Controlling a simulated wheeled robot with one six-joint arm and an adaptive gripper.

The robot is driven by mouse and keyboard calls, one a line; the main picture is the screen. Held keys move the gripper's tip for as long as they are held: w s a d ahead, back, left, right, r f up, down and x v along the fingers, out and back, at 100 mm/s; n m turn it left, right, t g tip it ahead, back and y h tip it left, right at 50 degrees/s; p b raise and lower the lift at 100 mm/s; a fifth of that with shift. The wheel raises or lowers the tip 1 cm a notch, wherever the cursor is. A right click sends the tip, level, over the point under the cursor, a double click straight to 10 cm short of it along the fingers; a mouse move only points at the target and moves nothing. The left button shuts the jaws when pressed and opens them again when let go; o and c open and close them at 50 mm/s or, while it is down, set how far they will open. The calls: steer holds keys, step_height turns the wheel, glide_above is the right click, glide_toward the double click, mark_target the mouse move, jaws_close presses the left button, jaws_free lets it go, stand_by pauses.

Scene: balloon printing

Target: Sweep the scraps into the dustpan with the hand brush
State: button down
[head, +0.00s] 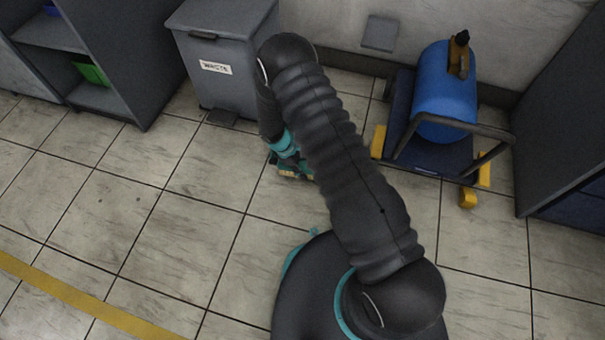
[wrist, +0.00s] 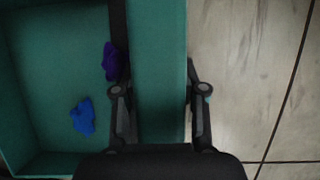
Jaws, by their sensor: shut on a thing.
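My gripper (wrist: 161,92) is shut on a teal block, which looks like the hand brush (wrist: 160,45); one finger lies along each side of it in the wrist view. To its left is the teal dustpan (wrist: 45,50), seen from above. A blue scrap (wrist: 83,117) lies on the pan floor. A purple scrap (wrist: 110,62) lies in it by the dark strip beside the brush. In the head view my arm hides most of this; only a small teal and yellowish part (head: 290,170) shows near the floor.
A grey waste bin (head: 225,65) stands at the back. A cart with a blue cylinder (head: 446,95) and yellow feet stands to the right. Shelves (head: 100,60) are at the left and a dark cabinet (head: 570,130) at the right. The tiled floor (head: 130,200) at the left is clear.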

steer(key=w+b, duration=0.1)
steer(key=w, duration=0.1)
steer(key=w+d+b, duration=0.1)
steer(key=w, duration=0.2)
steer(key=w+d+b, duration=0.1)
steer(key=w, duration=0.2)
steer(key=shift+f, duration=0.4)
step_height(320, 180, up, 4)
steer(key=shift+s+r+p, duration=0.1)
steer(key=shift+s+p, duration=0.05)
steer(key=shift+p, duration=0.85)
steer(key=shift+s+a+r+p, duration=0.1)
steer(key=shift+r+p, duration=0.3)
steer(key=shift+r, duration=0.45)
